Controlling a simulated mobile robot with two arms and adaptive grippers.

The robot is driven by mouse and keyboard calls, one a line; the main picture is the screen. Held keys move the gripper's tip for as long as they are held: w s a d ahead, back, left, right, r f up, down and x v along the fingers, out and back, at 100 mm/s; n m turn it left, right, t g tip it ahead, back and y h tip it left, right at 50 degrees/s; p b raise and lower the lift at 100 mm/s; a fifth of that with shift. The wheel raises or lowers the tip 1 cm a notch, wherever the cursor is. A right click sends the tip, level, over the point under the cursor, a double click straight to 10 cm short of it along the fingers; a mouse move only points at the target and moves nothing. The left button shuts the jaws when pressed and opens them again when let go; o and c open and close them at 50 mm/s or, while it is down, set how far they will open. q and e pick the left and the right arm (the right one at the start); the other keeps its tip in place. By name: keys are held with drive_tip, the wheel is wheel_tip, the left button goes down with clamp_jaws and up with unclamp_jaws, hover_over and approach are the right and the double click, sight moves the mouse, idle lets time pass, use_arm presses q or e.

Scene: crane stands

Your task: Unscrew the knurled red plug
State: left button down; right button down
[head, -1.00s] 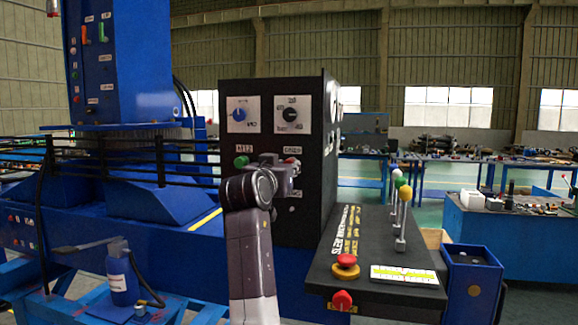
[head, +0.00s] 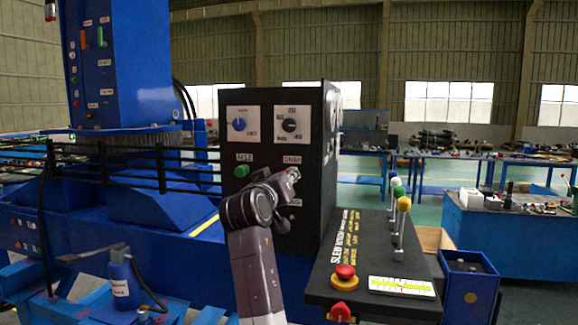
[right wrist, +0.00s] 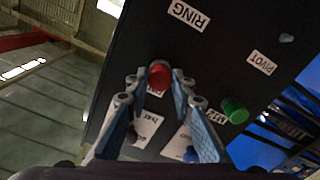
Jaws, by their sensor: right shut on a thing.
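The red plug (right wrist: 160,74) sits between the fingertips of my right gripper (right wrist: 158,88) in the right wrist view, by the front of a black panel. My right gripper is shut on it. In the head view the right gripper (head: 285,182) is at the lower part of the panel (head: 262,148), below a white label, with a bit of the red plug (head: 293,171) showing beside it. The plug's base is hidden, so I cannot tell its thread state. My left gripper is not in view.
A green plug (head: 242,171) is left of the red one on the panel; it shows in the right wrist view too (right wrist: 234,110). Two dials are above. To the right, a sloping console (head: 350,255) carries levers (head: 402,215) and a red mushroom button (head: 345,272).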

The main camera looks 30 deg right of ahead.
drive_tip(key=shift+f, duration=0.1)
drive_tip(key=shift+s+a+n+p, duration=0.7)
drive_tip(key=shift+a+n+p, duration=0.1)
drive_tip(key=shift+n+p, duration=0.3)
drive_tip(key=shift+s+a+n+p, duration=0.7)
drive_tip(key=shift+a+n+p, duration=0.1)
drive_tip(key=shift+n+p, duration=0.25)
